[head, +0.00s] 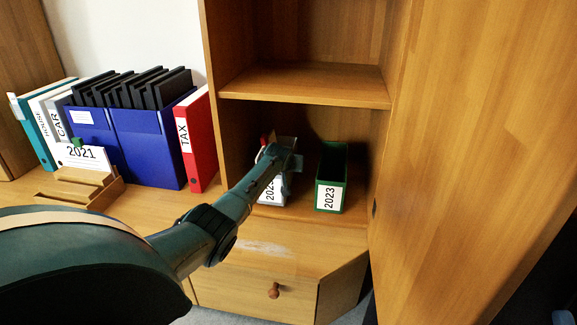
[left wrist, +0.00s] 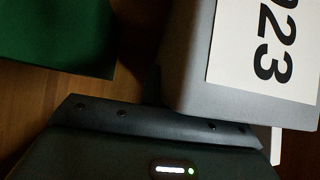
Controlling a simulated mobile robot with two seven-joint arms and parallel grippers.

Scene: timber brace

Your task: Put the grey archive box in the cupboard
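The grey archive box (head: 271,198) stands on the floor of the open cupboard, partly hidden behind my left arm. Its white label shows only in part. In the left wrist view, the grey box (left wrist: 187,70) fills the upper right, with a label ending in 023. My left gripper (head: 281,155) is inside the cupboard at the top of the grey box. Its fingertips are hidden, so I cannot tell whether it grips the box. The cupboard (head: 305,82) has one shelf above the box. My right gripper is not in view.
A green box (head: 329,180) labelled 2023 stands just right of the grey one. The cupboard door (head: 470,150) is open on the right. Left of the cupboard stand a red TAX binder (head: 198,145), blue file holders (head: 145,145) and a 2021 card (head: 83,157) on a wooden stand.

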